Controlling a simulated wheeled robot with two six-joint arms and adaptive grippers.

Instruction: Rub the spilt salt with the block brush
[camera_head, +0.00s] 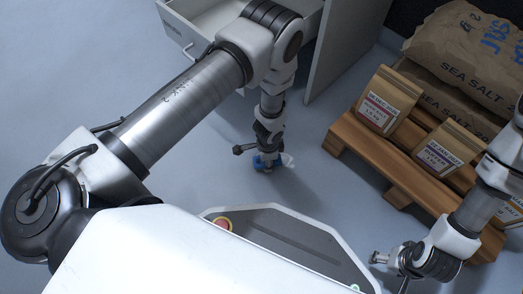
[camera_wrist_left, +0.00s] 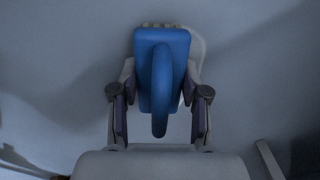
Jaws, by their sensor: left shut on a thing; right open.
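The block brush (camera_wrist_left: 150,70) is blue with a long rounded handle. It sits between the fingers of my left gripper (camera_wrist_left: 159,97), which is shut on it. In the head view the left gripper (camera_head: 264,153) points down at the floor, and the blue of the brush (camera_head: 259,162) shows at its tip. A small whitish patch (camera_head: 288,160), which looks like the spilt salt, lies right beside the brush. A pale patch (camera_wrist_left: 197,48) also shows behind the brush in the wrist view. I cannot tell whether the bristles touch it. My right gripper (camera_head: 386,260) is open and empty at the lower right.
A wooden pallet (camera_head: 375,152) at the right carries a large sea salt sack (camera_head: 465,50) and smaller labelled bags (camera_head: 385,100). A grey cabinet (camera_head: 345,45) with an open drawer (camera_head: 190,12) stands at the top. The blue-grey floor around the brush is clear.

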